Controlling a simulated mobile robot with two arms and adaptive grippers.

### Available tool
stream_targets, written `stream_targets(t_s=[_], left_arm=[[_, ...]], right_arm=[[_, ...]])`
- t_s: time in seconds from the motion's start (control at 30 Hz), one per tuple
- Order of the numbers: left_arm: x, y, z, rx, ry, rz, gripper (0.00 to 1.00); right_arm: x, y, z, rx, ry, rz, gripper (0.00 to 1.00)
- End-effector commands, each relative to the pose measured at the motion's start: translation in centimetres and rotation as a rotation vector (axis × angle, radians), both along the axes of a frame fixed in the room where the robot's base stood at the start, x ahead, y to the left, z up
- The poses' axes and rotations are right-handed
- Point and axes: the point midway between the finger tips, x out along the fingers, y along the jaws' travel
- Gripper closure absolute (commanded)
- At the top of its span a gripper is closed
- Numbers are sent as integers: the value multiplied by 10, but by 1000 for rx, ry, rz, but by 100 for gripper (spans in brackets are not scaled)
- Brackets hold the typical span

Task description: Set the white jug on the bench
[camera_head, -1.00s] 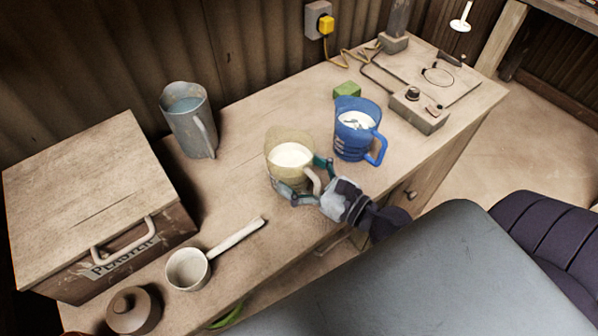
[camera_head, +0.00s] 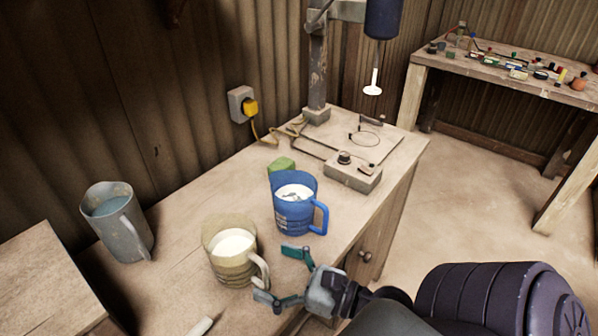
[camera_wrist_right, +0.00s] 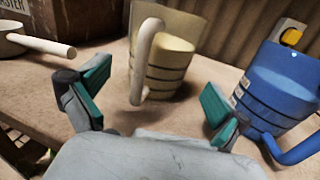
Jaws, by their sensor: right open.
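The white jug (camera_head: 224,268) looks pale cream, with dark bands, a white handle and white contents. It stands upright on the bench (camera_head: 182,300), left of the blue jug. In the right wrist view the white jug (camera_wrist_right: 175,62) stands just beyond the fingers, its handle (camera_wrist_right: 143,60) facing me between them. My right gripper (camera_head: 282,276) is open and empty at the bench's front edge, beside the handle and apart from it. Its teal finger pads also show in the right wrist view (camera_wrist_right: 152,92). My left gripper is not in view.
A blue jug (camera_head: 292,215) stands close to the right and a grey jug (camera_head: 128,238) at the back left. A green block (camera_head: 282,165) and a wired control box (camera_head: 352,176) lie farther back. A wooden box lid (camera_head: 45,285) is at the left edge.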

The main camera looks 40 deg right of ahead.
Motion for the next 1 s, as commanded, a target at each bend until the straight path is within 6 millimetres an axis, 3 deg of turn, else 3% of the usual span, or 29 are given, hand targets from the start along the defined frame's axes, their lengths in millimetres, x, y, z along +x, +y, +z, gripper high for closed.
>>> stream_targets(t_s=[0.03,0.1,0.33,1.0], left_arm=[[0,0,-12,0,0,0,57],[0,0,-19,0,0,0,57],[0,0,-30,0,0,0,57],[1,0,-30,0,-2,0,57]], right_arm=[[-10,-5,-8,2,5,-5,0],[-22,-10,-7,2,3,-4,0],[-48,-21,-2,1,2,-3,0],[-53,-22,0,0,-1,0,0]])
